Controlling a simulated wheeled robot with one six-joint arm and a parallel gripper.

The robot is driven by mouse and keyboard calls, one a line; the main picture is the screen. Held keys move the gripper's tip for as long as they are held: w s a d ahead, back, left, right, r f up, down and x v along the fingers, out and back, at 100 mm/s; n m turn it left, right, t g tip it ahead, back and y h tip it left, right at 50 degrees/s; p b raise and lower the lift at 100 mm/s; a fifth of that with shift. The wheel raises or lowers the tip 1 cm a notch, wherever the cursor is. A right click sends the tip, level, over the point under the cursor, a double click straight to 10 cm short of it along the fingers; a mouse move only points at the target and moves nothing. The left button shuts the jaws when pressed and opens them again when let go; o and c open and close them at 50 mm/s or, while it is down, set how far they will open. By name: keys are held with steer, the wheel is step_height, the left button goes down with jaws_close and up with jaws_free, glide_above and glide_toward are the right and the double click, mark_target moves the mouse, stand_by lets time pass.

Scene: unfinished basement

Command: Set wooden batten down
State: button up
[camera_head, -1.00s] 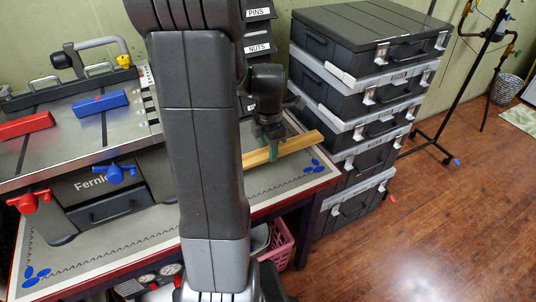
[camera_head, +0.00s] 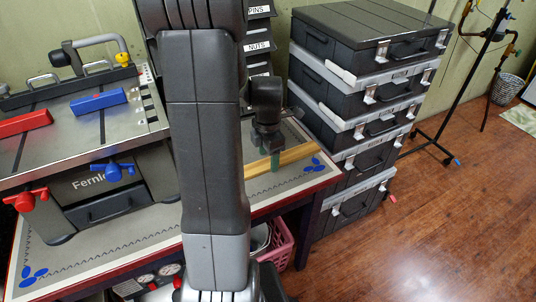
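The wooden batten (camera_head: 292,158) is a light yellow-brown strip near the right end of the mat-covered table (camera_head: 258,202). Its left part is hidden behind my arm. My gripper (camera_head: 275,162) points down over the batten, with its greenish fingers at the batten's sides. The fingers look closed around it. The batten appears level and very close to the table top; I cannot tell whether it touches.
A grey machine (camera_head: 110,185) with red and blue blocks on top fills the table's left side. A stack of black cases (camera_head: 365,110) stands right of the table. Labelled bins (camera_head: 258,48) stand behind. A pink basket (camera_head: 281,250) sits under the table.

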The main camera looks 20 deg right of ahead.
mark_target(268, 163)
steer(key=shift+r, duration=0.1)
step_height(268, 163, up, 13)
steer(key=p, duration=0.2)
steer(key=shift+f, duration=0.3)
step_height(268, 163, down, 13)
steer(key=shift+b, duration=1.15)
steer(key=shift+r+p, duration=0.4)
steer(key=shift+r, duration=0.2)
